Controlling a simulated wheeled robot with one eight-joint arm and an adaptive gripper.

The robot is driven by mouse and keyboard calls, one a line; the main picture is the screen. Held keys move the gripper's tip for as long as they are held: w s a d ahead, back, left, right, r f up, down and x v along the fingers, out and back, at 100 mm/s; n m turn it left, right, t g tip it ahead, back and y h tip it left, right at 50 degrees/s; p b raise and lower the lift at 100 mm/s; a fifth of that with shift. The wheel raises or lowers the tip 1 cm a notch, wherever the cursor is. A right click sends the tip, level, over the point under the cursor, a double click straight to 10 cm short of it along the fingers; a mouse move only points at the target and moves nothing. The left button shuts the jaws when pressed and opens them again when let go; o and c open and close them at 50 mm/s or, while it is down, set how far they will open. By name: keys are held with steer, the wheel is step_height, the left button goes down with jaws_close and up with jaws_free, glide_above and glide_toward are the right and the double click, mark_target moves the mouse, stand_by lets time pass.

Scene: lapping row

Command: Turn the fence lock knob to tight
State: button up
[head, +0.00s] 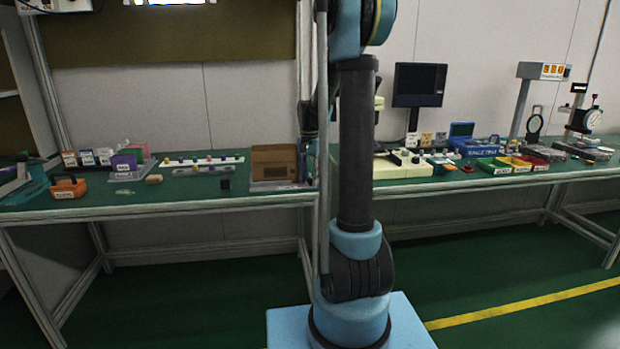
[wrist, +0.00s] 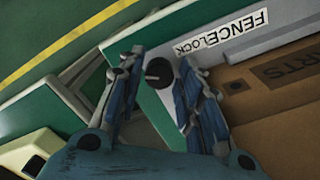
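The fence lock knob (wrist: 159,73) is a round black knob on a pale plate, beside the printed "FENCE LOCK" label (wrist: 222,34) in the wrist view. My gripper (wrist: 160,62) is open, with one blue finger on each side of the knob. The fingertips look very close to the knob, but I see no clear grip on it. The knob's pointer and any tight mark cannot be made out.
A brown parts box (head: 273,162) stands on a grey base (head: 281,187) next to the knob. A white rail with several small knobs (head: 204,160) lies to its left. A cream machine (head: 403,166) and a monitor (head: 419,86) stand to the right.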

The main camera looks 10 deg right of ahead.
jaws_close()
steer(key=shift+n, duration=0.8)
jaws_free()
steer(key=shift+r, duration=0.1)
